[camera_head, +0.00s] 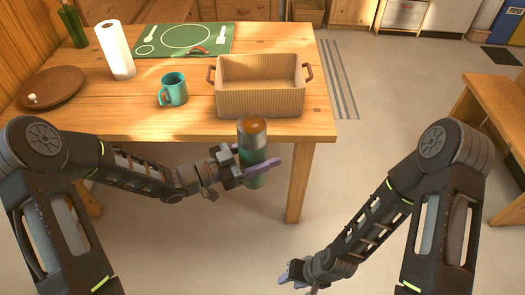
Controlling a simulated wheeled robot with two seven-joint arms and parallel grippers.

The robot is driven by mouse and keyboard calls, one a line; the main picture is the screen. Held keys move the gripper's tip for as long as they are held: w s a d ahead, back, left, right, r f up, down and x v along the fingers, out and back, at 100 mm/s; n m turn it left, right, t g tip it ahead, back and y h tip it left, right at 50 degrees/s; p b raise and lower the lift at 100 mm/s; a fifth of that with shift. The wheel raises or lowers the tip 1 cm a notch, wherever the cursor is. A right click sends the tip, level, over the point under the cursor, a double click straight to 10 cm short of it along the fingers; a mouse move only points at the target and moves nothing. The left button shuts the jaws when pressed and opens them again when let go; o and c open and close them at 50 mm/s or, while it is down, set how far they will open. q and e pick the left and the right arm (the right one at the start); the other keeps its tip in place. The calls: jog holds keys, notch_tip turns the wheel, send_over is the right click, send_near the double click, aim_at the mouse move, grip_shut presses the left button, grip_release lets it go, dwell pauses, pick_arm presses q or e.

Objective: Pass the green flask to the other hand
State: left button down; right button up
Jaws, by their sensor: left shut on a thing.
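The green flask (252,146) has a brown-orange cap and stands roughly upright in the air, just off the front edge of the table. My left gripper (254,170) is shut around the flask's lower part, with one purple-grey finger showing across its front. My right gripper (288,276) is low at the bottom of the view, below and to the right of the flask, well apart from it. Its fingers are small and partly hidden, so I cannot tell whether it is open or shut.
The wooden table (190,121) holds a tan ribbed basket (260,88), a teal mug (173,90), a paper roll (115,50), a brown plate (50,88), a green bottle (72,25) and a green placemat (185,39). Open floor (370,130) lies to the right, before a wooden bench (495,100).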

pick_arm(q)
jog(key=shift+r, duration=0.2)
jog(key=shift+w+d+r+n+t+y, duration=0.1)
jog(key=shift+d+r+n+t+y, duration=0.05)
jog(key=shift+r+n+t+y, duration=0.6)
jog(key=shift+d+r+n+t+y, duration=0.15)
jog(key=shift+r+n+t+y, duration=0.3)
jog(key=shift+t, duration=0.5)
notch_tip(320, 180, up, 8)
jog(key=w+d+n+t+y, duration=0.1)
jog(key=n+t+y, duration=0.5)
jog(key=n+y, duration=0.4)
jog(key=shift+w+d+f+y, duration=0.15)
jog(key=shift+w+f+y, duration=0.2)
jog(key=shift+y, duration=1.45)
jog(key=shift+r, duration=0.1)
jog(key=shift+h, duration=0.3)
